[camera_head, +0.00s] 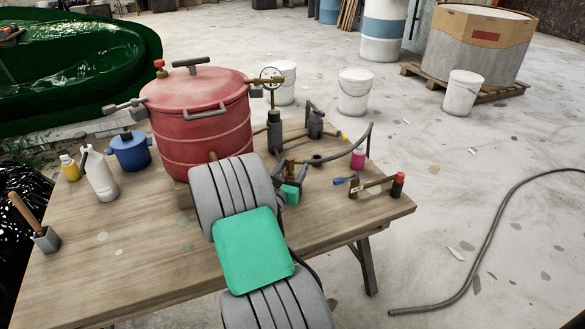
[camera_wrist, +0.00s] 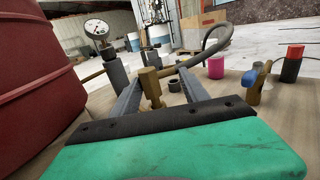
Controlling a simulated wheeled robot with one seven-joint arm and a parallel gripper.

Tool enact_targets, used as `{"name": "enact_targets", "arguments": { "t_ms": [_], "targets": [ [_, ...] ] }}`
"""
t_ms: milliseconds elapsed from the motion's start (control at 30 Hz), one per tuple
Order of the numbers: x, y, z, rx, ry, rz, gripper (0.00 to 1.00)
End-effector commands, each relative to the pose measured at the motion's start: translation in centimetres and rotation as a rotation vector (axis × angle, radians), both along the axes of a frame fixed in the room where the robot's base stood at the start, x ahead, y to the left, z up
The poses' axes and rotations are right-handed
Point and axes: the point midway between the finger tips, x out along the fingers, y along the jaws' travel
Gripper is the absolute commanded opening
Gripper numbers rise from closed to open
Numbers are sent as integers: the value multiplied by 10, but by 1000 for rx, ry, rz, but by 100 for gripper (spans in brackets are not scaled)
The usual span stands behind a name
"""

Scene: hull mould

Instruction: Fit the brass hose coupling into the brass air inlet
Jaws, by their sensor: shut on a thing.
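My gripper (camera_wrist: 158,82) is shut on a brass fitting (camera_wrist: 150,84), which appears to be the hose coupling. It stands between the two grey fingers, with a dark hose (camera_wrist: 219,39) running off to the right. In the head view my gripper (camera_head: 287,180) is low over the table, right of the red pressure pot (camera_head: 203,115). A brass pipe (camera_wrist: 92,76) runs out from the pot beside a grey fitting (camera_wrist: 116,71). A brass stub (camera_head: 213,156) shows low on the pot, partly behind my arm. I cannot tell which brass part is the air inlet.
A pressure gauge (camera_head: 271,75) projects from the pot. Grey fittings (camera_head: 315,123), a pink bottle (camera_head: 358,158) and a red-capped tool (camera_head: 397,184) stand on the wooden table (camera_head: 150,260). A blue pot (camera_head: 130,152) and white bottle (camera_head: 99,174) are at the left.

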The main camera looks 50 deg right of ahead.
Motion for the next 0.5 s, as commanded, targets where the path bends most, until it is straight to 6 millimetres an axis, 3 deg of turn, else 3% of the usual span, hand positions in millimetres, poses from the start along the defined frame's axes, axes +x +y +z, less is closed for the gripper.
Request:
{"name": "enact_targets", "arguments": {
  "t_ms": [500],
  "targets": [
    [0,0,-14,0,-1,1,4]
  ]
}}
